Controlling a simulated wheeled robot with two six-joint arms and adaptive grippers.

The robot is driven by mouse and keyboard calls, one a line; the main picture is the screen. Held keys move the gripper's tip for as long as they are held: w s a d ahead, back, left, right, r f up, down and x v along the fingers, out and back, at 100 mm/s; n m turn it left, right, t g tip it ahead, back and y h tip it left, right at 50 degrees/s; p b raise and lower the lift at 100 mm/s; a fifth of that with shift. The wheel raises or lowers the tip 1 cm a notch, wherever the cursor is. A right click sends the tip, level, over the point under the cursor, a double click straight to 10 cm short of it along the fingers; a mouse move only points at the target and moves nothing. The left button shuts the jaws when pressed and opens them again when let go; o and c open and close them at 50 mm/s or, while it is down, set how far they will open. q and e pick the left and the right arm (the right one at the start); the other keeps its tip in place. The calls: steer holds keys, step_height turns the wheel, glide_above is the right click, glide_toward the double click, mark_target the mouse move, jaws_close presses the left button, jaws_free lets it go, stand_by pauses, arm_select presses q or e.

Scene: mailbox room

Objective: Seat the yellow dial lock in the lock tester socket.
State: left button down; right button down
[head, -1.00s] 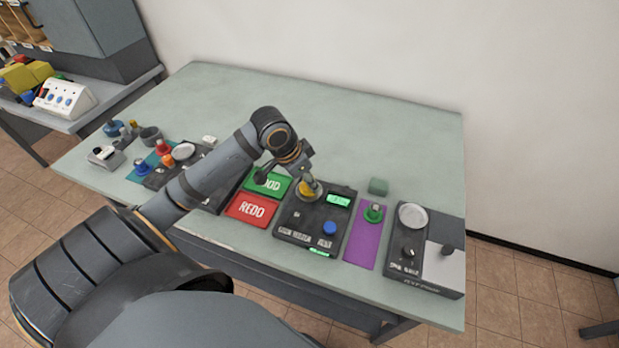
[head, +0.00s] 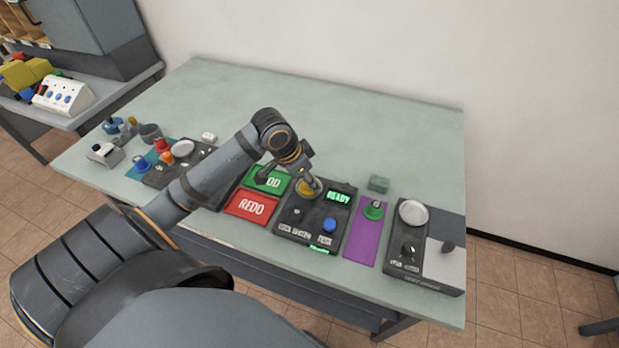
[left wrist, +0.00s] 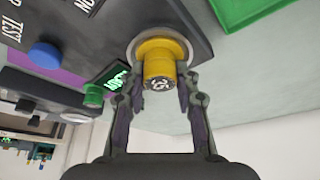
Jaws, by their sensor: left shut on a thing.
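The yellow dial lock (left wrist: 158,62) is between the fingers of my left gripper (left wrist: 158,95), which is shut on it. In the left wrist view the lock's base sits at the pale round ring of the tester socket (left wrist: 186,45); whether it is fully down is hidden. In the head view the lock (head: 308,188) is at the upper left of the dark lock tester (head: 290,219), under my left gripper (head: 309,180). The tester's green display (head: 339,196) reads READY, and a blue button (head: 329,225) is on its front right. My right gripper is not in view.
Green (head: 270,181) and red REDO (head: 251,206) pads lie left of the tester. A purple mat (head: 362,243) with a green lock (head: 373,210) lies to its right, then another dark device (head: 408,262). Several small parts crowd the table's left.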

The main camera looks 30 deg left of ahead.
arm_select(q)
steer(key=c, duration=0.9)
jaws_free()
steer(key=shift+o, duration=1.2)
steer(key=shift+r, duration=0.1)
step_height(320, 180, up, 6)
steer(key=p, duration=0.7)
steer(key=shift+p, duration=0.3)
